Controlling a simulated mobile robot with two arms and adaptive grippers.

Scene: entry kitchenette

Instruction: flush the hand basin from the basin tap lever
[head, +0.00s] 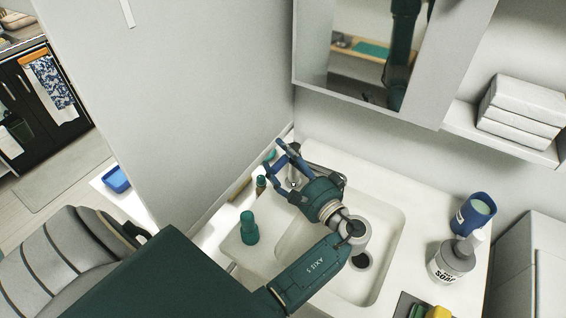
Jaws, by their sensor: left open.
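The white hand basin (385,245) is set in a white counter, with a dark round drain (360,260) in its floor. My left arm reaches across the basin from the lower left. My left gripper (282,156) is open at the basin's back-left corner, beside the wall. A small metallic part of the basin tap (294,181) shows between its blue fingers. The rest of the tap and its lever are mostly hidden by the gripper, so I cannot tell whether the fingers touch the lever. No running water can be made out. My right gripper is not in view.
A green bottle (249,228) stands left of the basin. A grey soap bottle (452,264) and a blue cup (474,214) stand on the right. A mirror cabinet (428,60) overhangs the back, and a shelf with folded towels (520,112) is at right.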

